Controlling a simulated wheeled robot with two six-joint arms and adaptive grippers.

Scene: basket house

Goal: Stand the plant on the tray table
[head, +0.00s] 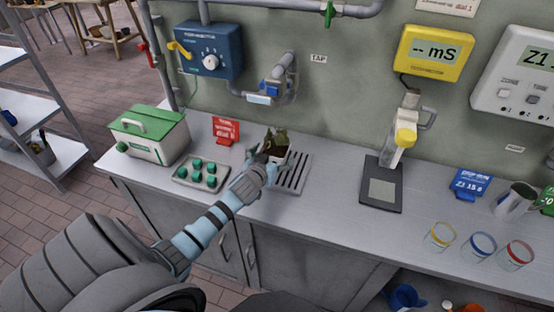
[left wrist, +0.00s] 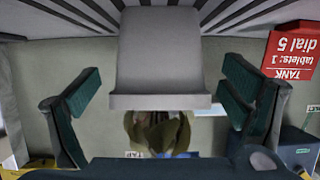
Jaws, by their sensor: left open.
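The plant (head: 275,142) has dark green-brown leaves and stands on the slotted drain grate below the tap. In the left wrist view, which is upside down, its pale grey pot (left wrist: 160,58) fills the middle, with the leaves below. My left gripper (head: 268,154) is at the plant and partly hides it. In the wrist view the left gripper (left wrist: 160,100) is open, with a green-padded finger on each side of the pot and visible gaps between. I cannot pick out the tray table with certainty. My right gripper is not in view.
A tray of green tablets (head: 203,174) lies left of the grate (head: 293,178), by a red sign (head: 226,130) and a green-lidded box (head: 149,134). A meter stand (head: 382,184) and several glasses are to the right. A wooden table (head: 112,43) shows far left.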

